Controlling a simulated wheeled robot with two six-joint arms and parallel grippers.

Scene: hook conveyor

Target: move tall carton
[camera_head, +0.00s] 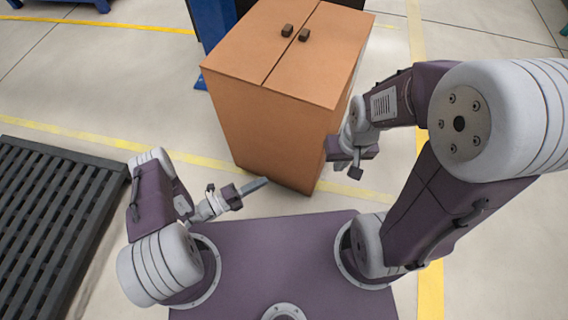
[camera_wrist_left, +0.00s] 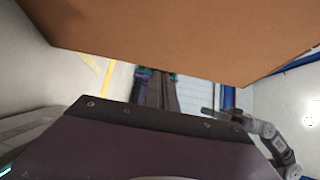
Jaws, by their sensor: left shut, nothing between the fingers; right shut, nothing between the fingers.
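The tall carton (camera_head: 262,125) is a brown upright box standing on the floor in front of my base, with a seam and two small dark knobs on its top. In the left wrist view its brown side (camera_wrist_left: 180,40) fills the upper part. My left gripper (camera_head: 262,184) is shut and empty, low by the carton's near lower side; I cannot tell whether it touches. My right gripper (camera_head: 355,172) is shut and empty, close to the carton's right side; a small gap or contact cannot be told. The carton's far side is hidden.
A dark slatted pallet (camera_head: 45,210) lies on the floor at the left. A blue post (camera_head: 212,22) stands behind the carton, and another blue structure is at the top left. Yellow lines mark the pale floor, which is clear between the pallet and the carton.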

